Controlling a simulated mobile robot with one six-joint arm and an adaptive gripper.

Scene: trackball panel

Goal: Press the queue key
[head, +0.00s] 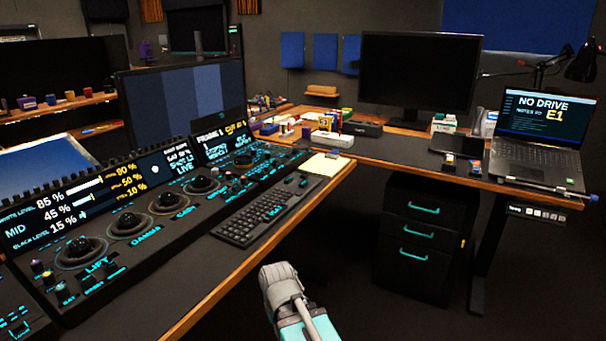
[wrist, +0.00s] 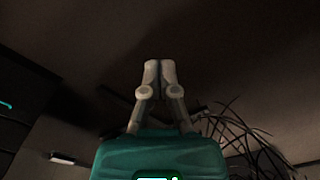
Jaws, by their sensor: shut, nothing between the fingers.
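The trackball panel (head: 132,227) stands on the left desk in the head view, with large balls labelled LIFT, GAMMA and GAIN and rows of small lit keys. Key labels at its far right end are too small to read, so I cannot pick out the queue key. My gripper (wrist: 159,72) shows in the wrist view, its two grey fingers together with nothing between them. A grey and teal part of my arm rises at the bottom middle of the head view, right of the desk's front edge and apart from the panel.
A keyboard (head: 268,212) and a notepad (head: 322,165) lie beside the panel. A right-hand desk holds a monitor (head: 419,75) and a laptop (head: 536,140), with a black drawer unit (head: 420,240) below. Dark cables (wrist: 240,135) hang right in the wrist view. The floor between is open.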

